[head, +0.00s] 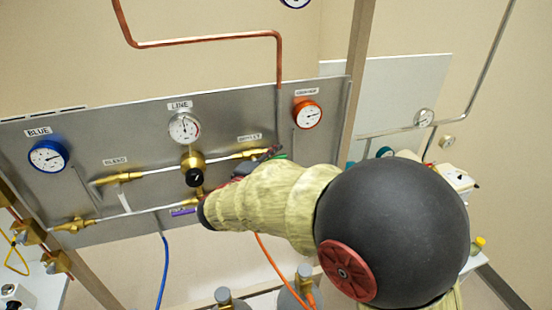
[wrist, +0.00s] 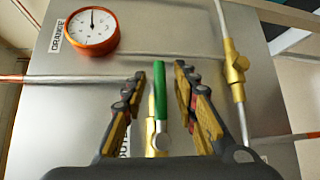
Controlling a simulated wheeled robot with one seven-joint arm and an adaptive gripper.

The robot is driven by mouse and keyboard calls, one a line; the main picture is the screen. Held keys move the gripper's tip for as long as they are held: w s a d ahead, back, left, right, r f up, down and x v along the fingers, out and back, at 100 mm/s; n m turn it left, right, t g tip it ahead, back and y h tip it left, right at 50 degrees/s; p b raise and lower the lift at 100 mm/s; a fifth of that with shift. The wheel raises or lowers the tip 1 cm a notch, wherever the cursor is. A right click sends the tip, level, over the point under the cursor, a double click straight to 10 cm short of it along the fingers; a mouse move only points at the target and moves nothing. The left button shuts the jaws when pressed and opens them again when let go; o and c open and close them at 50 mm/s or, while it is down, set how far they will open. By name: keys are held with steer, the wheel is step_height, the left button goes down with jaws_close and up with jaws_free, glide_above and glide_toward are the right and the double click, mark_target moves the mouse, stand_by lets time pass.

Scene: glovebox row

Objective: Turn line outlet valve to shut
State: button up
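The line outlet valve has a green lever handle (wrist: 158,88) with a round silver hub at its lower end in the wrist view. The handle looks roughly in line with the brass valve body (wrist: 151,112) beside and behind it. My gripper (wrist: 160,75) is open, with one finger on each side of the handle and a visible gap on both sides. In the head view my arm hides most of the valve, just right of the OUTLET label (head: 249,137); only a bit of green shows past my gripper (head: 272,155).
The grey panel carries a LINE gauge (head: 184,127), a black regulator knob (head: 198,177), a blue gauge (head: 48,156) and an orange gauge (head: 307,114). The orange gauge also shows in the wrist view (wrist: 92,31). A brass fitting on a vertical pipe (wrist: 236,70) stands right of my gripper.

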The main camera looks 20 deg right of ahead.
steer(key=shift+c, duration=0.8)
jaws_close()
